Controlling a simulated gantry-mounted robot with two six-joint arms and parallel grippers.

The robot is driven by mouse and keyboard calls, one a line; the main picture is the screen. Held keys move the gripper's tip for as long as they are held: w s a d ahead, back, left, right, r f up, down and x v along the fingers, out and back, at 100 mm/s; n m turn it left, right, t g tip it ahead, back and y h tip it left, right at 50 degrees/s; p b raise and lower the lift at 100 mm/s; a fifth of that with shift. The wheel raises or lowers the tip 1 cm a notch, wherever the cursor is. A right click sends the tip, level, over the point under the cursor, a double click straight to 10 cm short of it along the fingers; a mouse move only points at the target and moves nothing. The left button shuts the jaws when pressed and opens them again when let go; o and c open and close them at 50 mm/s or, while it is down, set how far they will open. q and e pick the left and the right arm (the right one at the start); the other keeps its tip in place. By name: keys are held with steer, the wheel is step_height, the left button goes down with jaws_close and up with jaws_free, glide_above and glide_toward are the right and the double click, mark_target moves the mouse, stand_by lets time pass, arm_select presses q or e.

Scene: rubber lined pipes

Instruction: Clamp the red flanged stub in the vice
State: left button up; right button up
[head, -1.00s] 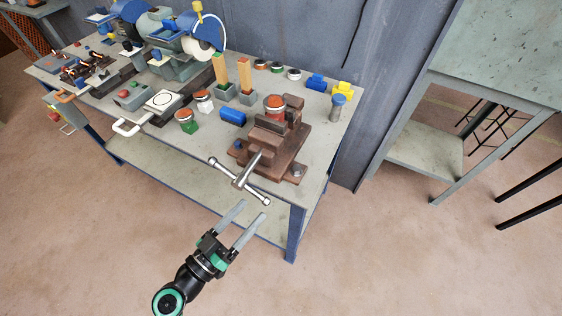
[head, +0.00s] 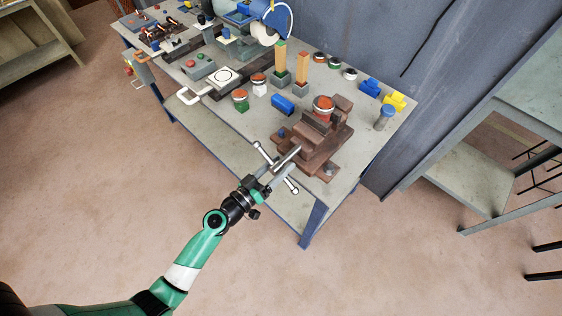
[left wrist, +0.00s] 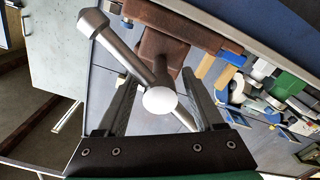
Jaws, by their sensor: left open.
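The red flanged stub (head: 324,103) stands upright at the brown vice (head: 312,145), between its jaws in the head view. Whether the jaws touch it I cannot tell. The vice's steel handle bar (head: 263,153) crosses the screw end at the front. My left gripper (head: 291,160) is open, with its fingers on either side of the screw end. In the left wrist view the round screw end (left wrist: 160,101) and the slanting bar (left wrist: 125,55) lie between the two fingers; contact is unclear. My right gripper is not in view.
Yellow (head: 394,101) and blue fittings stand at the right back. The floor in front is clear.

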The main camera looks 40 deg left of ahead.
arm_select(q)
steer(key=shift+w, duration=0.4)
jaws_close()
stand_by(1.2)
